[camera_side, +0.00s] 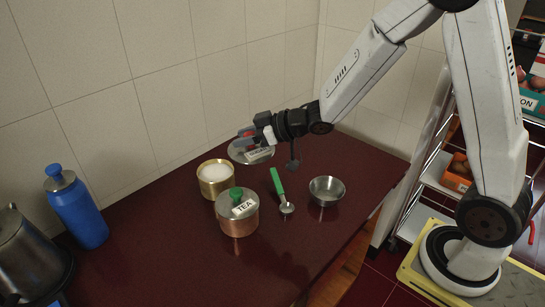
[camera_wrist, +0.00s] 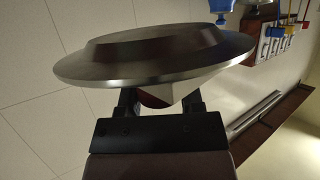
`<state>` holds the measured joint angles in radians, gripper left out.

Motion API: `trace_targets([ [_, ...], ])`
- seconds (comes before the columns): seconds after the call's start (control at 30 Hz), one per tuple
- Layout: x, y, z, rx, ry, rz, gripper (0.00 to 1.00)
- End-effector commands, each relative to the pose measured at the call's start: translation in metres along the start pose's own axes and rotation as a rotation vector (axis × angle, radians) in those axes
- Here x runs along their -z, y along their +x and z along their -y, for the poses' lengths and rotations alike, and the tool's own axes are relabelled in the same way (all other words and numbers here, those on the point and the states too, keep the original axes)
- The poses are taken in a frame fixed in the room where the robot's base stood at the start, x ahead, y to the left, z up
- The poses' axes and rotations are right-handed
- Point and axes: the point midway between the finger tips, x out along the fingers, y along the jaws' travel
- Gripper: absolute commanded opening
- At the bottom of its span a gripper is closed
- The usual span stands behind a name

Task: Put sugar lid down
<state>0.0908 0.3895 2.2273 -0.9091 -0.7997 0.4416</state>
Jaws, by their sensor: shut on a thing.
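The sugar lid (camera_side: 238,154) is a round grey metal disc, partly hidden by my gripper in the side view, near the wall behind the pots. In the wrist view the lid (camera_wrist: 155,50) fills the upper part, with a dark reddish knob between my fingers. My gripper (camera_side: 249,139) is shut on the lid's knob. Whether the lid touches the counter cannot be told. The brass sugar pot (camera_side: 216,186) stands open just in front of the lid, with white contents showing.
A copper TEA pot (camera_side: 238,223) with a green-knobbed lid stands in front. A green-handled spoon (camera_side: 279,188) and a steel bowl (camera_side: 327,191) are to its right. A blue bottle (camera_side: 77,212) and a metal kettle (camera_side: 28,258) stand left. The front counter (camera_side: 185,265) is clear.

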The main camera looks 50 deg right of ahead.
Motion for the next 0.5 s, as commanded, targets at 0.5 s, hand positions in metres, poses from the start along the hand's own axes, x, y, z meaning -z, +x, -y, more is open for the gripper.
trace_targets([
  [0.5,0.0001,0.0026,0.0064,0.259,-0.106,0.0,0.0],
])
